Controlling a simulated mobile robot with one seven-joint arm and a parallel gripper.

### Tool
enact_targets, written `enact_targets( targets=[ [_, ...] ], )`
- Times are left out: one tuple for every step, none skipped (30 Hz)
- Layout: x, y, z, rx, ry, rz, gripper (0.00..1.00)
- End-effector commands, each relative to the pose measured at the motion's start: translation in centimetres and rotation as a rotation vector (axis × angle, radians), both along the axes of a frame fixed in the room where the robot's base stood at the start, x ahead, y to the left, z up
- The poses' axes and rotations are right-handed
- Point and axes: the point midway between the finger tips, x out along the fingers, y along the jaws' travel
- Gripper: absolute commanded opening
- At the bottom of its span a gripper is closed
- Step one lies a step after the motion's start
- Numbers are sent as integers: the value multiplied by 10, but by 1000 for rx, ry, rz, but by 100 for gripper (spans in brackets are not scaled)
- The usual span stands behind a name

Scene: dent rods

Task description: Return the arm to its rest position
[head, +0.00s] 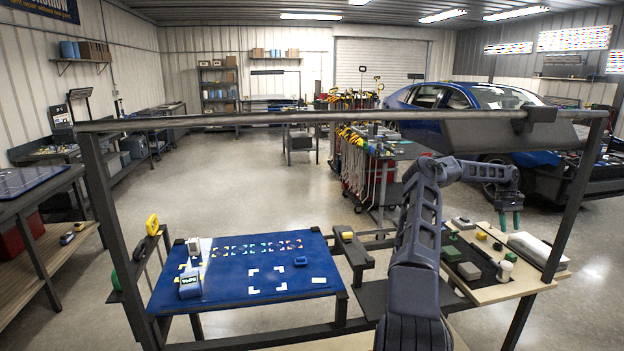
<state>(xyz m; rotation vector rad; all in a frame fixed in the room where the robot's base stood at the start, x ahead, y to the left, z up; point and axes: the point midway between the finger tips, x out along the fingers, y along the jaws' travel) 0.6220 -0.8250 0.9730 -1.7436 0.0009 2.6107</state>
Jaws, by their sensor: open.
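My arm (421,225) rises from the bottom right of the head view and bends over to the right. My gripper (509,220) hangs at its end with green-tipped fingers pointing down. It is open, with nothing seen between the fingers. The exact height of the gripper above the board is hard to tell.
A dark metal frame with a top bar (300,117) surrounds the work area. A blue panel (225,277) with white markings lies at left, holding a few small items. A tool cart (378,170) and a blue car (440,97) stand behind. Open floor (245,175) lies beyond the panel.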

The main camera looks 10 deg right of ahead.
Motion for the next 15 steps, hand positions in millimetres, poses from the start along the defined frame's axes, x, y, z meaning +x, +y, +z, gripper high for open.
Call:
enact_targets(
  targets=[
    [-3,0,-6,2,1,-1,54],
    [-5,0,-12,3,1,-2,54],
    [-7,0,-18,3,0,-1,54],
    [-9,0,-22,3,0,-1,54],
    [-11,1,-27,2,0,-2,54],
    [-14,0,-32,2,0,-2,54],
    [-16,0,-37,1,-1,-2,54],
    [-17,0,-41,1,-1,-2,54],
    [-20,0,-47,2,-1,-2,54],
    [-22,0,-52,1,-1,-2,54],
    [-24,0,-56,2,-1,-2,54],
    [-26,0,-62,2,-1,-2,54],
    [-28,0,-67,1,-1,-2,54],
    [-30,0,-71,1,-1,-2,54],
    [-33,0,-77,2,-1,-2,54]
  ],
)
